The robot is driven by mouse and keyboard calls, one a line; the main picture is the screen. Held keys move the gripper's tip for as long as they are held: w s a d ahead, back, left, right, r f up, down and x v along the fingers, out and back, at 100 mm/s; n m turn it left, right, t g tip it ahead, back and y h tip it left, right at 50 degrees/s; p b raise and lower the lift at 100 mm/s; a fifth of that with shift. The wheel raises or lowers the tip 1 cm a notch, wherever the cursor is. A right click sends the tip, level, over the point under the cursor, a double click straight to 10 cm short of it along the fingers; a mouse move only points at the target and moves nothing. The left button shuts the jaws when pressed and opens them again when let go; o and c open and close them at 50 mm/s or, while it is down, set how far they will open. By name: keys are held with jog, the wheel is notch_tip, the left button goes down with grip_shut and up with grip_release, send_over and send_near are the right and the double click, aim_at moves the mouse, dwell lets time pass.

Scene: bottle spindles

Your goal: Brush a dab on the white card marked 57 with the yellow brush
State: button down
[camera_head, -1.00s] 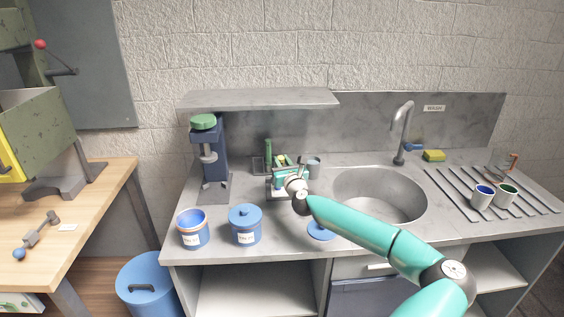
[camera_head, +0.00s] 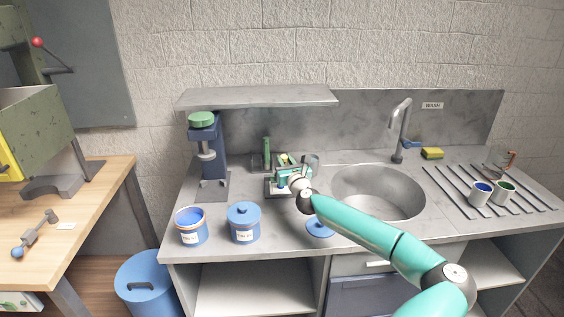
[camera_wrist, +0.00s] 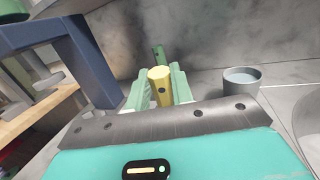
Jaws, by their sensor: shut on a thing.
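My gripper (camera_head: 286,173) is over the counter, left of the sink. In the wrist view its pale green fingers (camera_wrist: 160,92) are shut on a yellow handle (camera_wrist: 160,84), which looks like the yellow brush. The brush's lower end is hidden. A green upright handle (camera_head: 267,150) stands just behind my gripper, and it also shows in the wrist view (camera_wrist: 158,54).
A grey cup (camera_head: 313,161) stands right of my gripper. An open blue tin (camera_head: 193,237) and a lidded one (camera_head: 243,232) bear white labels. A blue press (camera_head: 208,160) stands left, under a shelf (camera_head: 258,97). The sink (camera_head: 378,195) is right; a blue lid (camera_head: 319,229) lies in front.

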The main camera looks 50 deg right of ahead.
jog(key=shift+s+d, duration=0.25)
jog(key=shift+s, duration=0.05)
dwell(1.4)
jog(key=shift+w+a, duration=0.8)
jog(key=shift+w, duration=0.1)
